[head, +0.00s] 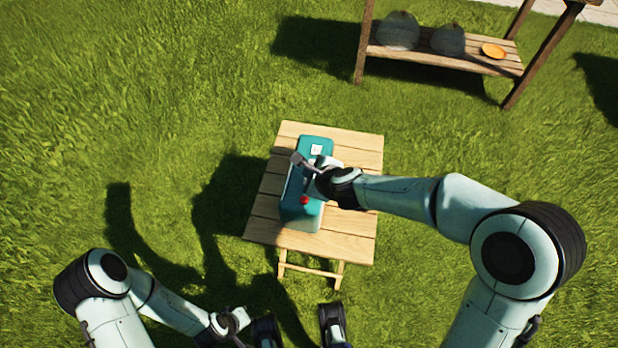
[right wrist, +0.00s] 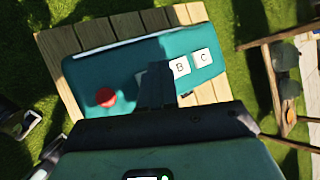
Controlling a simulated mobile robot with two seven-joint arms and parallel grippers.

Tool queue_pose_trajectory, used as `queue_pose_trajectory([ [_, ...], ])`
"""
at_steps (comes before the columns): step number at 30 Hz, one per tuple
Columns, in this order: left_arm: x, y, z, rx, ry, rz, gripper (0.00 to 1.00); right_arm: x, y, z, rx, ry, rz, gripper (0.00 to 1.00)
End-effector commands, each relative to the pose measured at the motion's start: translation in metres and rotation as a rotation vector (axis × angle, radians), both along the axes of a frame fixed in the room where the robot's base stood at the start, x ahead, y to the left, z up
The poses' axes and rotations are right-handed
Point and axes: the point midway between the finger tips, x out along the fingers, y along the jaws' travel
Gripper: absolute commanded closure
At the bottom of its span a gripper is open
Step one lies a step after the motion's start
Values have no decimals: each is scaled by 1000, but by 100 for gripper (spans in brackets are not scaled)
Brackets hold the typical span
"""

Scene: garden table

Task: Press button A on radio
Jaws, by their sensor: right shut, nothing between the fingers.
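A teal radio (head: 293,205) lies on a small wooden table (head: 350,235), with a red knob (head: 304,200) near one end and a white button (head: 317,149) near the other. In the right wrist view, white buttons B (right wrist: 180,66) and C (right wrist: 202,58) sit in a row beside my right gripper (right wrist: 157,82). Its shut, empty fingers cover the spot beside B, so button A is mostly hidden. In the head view, my right gripper (head: 305,171) is over the radio's middle; I cannot tell whether it touches. My left gripper (head: 232,322) is low at the bottom, away from the table.
A wooden shelf stand (head: 445,56) at the upper right holds two dark, rounded objects and an orange plate (head: 493,51). Open grass surrounds the table. The tabletop around the radio is otherwise bare.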

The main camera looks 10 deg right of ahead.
Motion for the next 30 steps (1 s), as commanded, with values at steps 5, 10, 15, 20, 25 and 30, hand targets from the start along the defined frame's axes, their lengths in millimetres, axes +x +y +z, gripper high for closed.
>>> queue_pose_trajectory([
  [5, 0, 0, 0, 0, 0, 0, 100, 0, 0, 0, 0, 0, 0, 100],
  [10, 0, 0, 0, 0, 0, 0, 100, 0, 0, 0, 0, 0, 0, 100],
  [15, 0, 0, 0, 0, 0, 0, 100, 0, 0, 0, 0, 0, 0, 100],
  [20, 0, 0, 0, 0, 0, 0, 100, 0, 0, 0, 0, 0, 0, 100],
  [25, 0, 0, -5, 1, 1, 0, 100, 0, 0, -5, 0, 0, 0, 100],
  [30, 0, 0, -10, 0, 3, 0, 100, 0, 0, -9, 0, 0, 0, 100],
])
